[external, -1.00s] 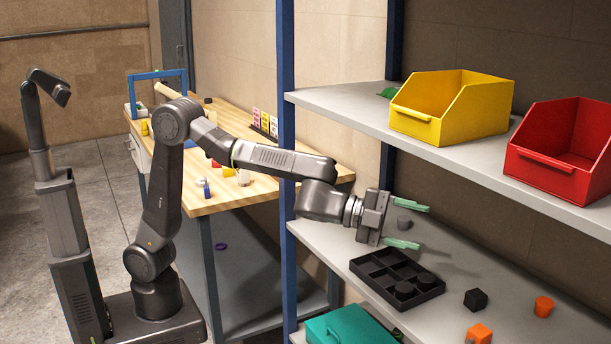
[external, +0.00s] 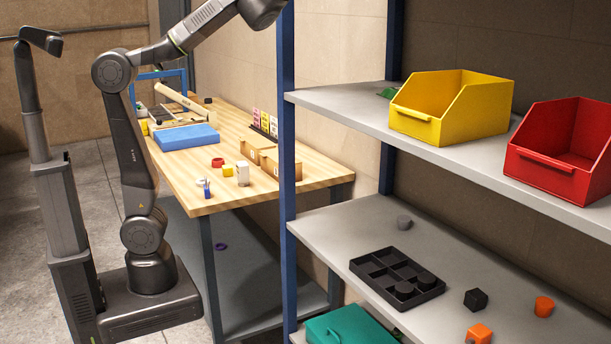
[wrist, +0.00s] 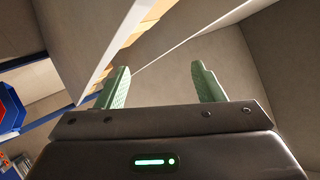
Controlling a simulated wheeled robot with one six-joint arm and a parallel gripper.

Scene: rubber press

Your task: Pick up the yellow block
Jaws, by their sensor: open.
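A small yellow piece (external: 228,170) stands on the wooden workbench (external: 325,176), beside a pale upright block. Another small yellow object (external: 144,127) is at the bench's left edge. I cannot tell for sure which of them is the yellow block. My gripper (wrist: 160,68) shows in the wrist view with its two green fingers apart and nothing between them. In the external view it is out of frame above the top edge, well away from both yellow pieces. The wrist view shows no yellow block.
A blue slab (external: 187,137), a red ring (external: 217,162) and wooden boxes (external: 280,163) are on the bench. A blue post (external: 288,120) separates the bench from shelves with a yellow bin (external: 450,105), a red bin (external: 565,150) and a black tray (external: 397,276).

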